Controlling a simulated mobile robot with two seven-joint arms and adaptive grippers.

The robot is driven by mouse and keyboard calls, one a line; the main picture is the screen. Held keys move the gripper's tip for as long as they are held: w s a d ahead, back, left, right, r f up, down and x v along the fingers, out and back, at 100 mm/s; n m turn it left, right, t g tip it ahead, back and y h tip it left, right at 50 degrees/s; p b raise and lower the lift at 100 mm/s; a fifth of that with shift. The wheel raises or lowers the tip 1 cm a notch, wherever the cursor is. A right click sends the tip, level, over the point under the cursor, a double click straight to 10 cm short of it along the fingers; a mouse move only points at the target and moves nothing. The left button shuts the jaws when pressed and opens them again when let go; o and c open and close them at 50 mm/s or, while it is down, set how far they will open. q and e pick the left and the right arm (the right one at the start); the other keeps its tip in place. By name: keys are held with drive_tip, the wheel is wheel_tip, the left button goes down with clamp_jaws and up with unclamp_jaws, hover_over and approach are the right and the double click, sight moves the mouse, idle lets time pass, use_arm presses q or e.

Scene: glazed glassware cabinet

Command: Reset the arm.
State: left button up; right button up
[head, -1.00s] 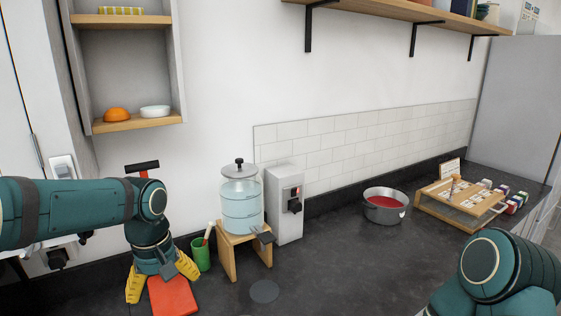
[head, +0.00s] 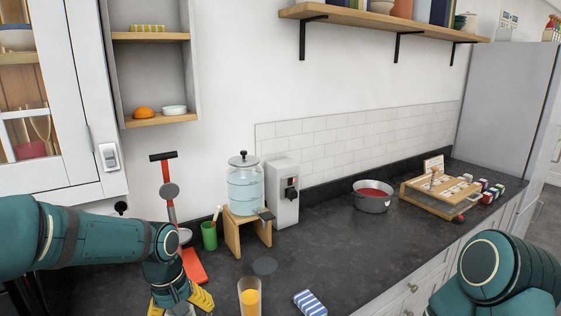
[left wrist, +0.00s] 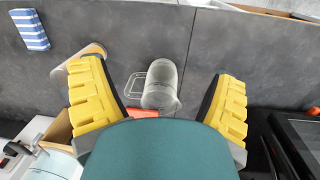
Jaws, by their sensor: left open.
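My left arm comes in from the left of the head view, and its yellow-fingered gripper (head: 180,304) hangs low at the bottom edge, partly cut off. In the left wrist view the two yellow fingers (left wrist: 158,95) are spread wide with nothing held between them. A clear glass (left wrist: 160,84) shows in the gap beyond the fingers, apart from them as far as I can tell. The teal link of my right arm shows at the lower right of the head view; its gripper is out of frame.
A glass with orange contents (head: 250,298) and a blue-striped cloth (head: 310,303) are near the counter's front. A red board (head: 193,266), green cup (head: 209,236) and water dispenser (head: 244,190) on a wooden stand are close by. The counter's middle is clear up to the pot (head: 372,200).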

use_arm(q)
wheel_tip(320, 180, down, 11)
drive_tip(key=d+m+h, duration=0.1)
drive_tip(key=d, duration=0.1)
drive_tip(key=s+d+f+h, duration=0.1)
drive_tip(key=s+d+f, duration=0.2)
drive_tip(key=s+f, duration=0.65)
drive_tip(key=s+d+f+h, duration=0.1)
drive_tip(key=s+d+f, duration=0.2)
drive_tip(key=s+f, duration=0.7)
drive_tip(key=w+d+f+m+t+b, duration=0.1)
drive_tip(key=w+d+f+m+b, duration=0.1)
drive_tip(key=w+f+b, duration=0.4)
drive_tip(key=w+b, duration=0.1)
drive_tip(key=b, duration=0.3)
drive_tip(key=shift+d+t, duration=0.15)
drive_tip(key=shift+t, duration=0.15)
use_arm(e)
wheel_tip(320, 180, down, 11)
drive_tip(key=shift+s+a+f+g, duration=0.15)
drive_tip(key=shift+a+g, duration=0.15)
use_arm(q)
drive_tip(key=shift+w, duration=0.1)
